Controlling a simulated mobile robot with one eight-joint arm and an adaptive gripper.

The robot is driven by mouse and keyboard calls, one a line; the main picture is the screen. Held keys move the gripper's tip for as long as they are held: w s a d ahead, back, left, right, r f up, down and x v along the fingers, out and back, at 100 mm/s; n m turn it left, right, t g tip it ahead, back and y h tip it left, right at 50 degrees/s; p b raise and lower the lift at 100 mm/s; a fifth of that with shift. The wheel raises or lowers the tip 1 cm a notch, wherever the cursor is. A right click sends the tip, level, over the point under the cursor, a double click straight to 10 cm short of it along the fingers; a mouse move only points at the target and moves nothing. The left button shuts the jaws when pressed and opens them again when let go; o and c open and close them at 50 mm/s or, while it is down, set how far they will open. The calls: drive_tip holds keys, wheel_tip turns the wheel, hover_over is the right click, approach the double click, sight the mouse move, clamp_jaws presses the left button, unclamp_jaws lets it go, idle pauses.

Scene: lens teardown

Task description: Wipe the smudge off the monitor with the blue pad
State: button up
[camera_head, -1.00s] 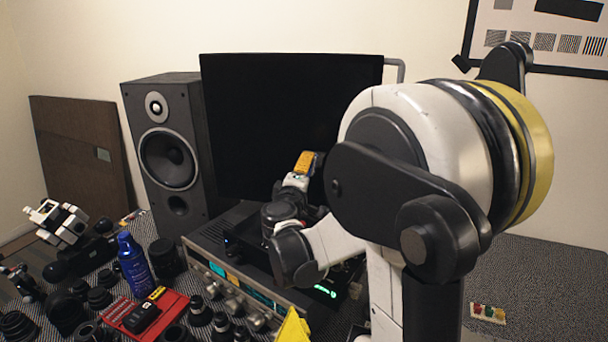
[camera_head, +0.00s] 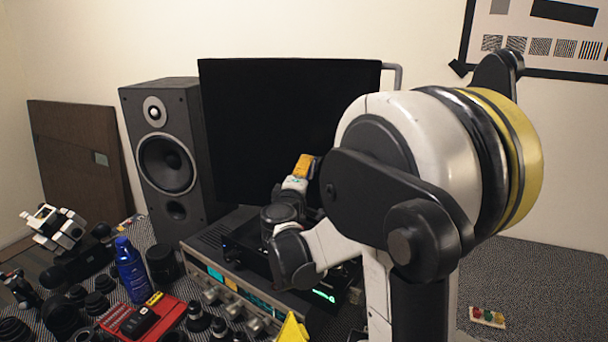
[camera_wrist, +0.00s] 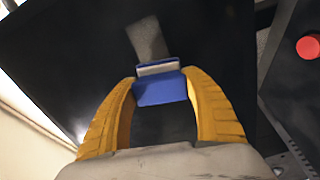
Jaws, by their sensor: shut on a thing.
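The monitor (camera_head: 265,120) is a large dark screen at the back. It also fills most of the wrist view (camera_wrist: 70,50). A grey smudge (camera_wrist: 148,38) shows on the screen just beyond the pad in the wrist view. The blue pad (camera_wrist: 160,91), with a pale strip along its far edge, sits between the yellow fingers of my gripper (camera_wrist: 162,82), which is shut on it. In the head view my gripper (camera_head: 303,165) is in front of the lower right part of the screen; the pad is hidden there. Whether the pad touches the screen I cannot tell.
A speaker (camera_head: 167,155) stands left of the monitor. Stacked audio units (camera_head: 235,275) sit below the screen. A blue bottle (camera_head: 131,268), a red tray (camera_head: 170,318) and several lenses crowd the front left. A red button (camera_wrist: 308,47) shows in the wrist view.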

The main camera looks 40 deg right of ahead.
drive_tip(key=shift+x, duration=0.8)
drive_tip(key=shift+s, duration=0.1)
drive_tip(key=shift+s+d, duration=2.55)
drive_tip(key=shift+s, duration=0.3)
drive_tip(key=shift+w+a, duration=1.3)
drive_tip(key=shift+w, duration=0.2)
drive_tip(key=shift+w+a, duration=1.25)
drive_tip(key=shift+w, duration=0.25)
drive_tip(key=shift+a, duration=0.1)
drive_tip(key=shift+v, duration=2.9)
drive_tip(key=shift+s, duration=0.1)
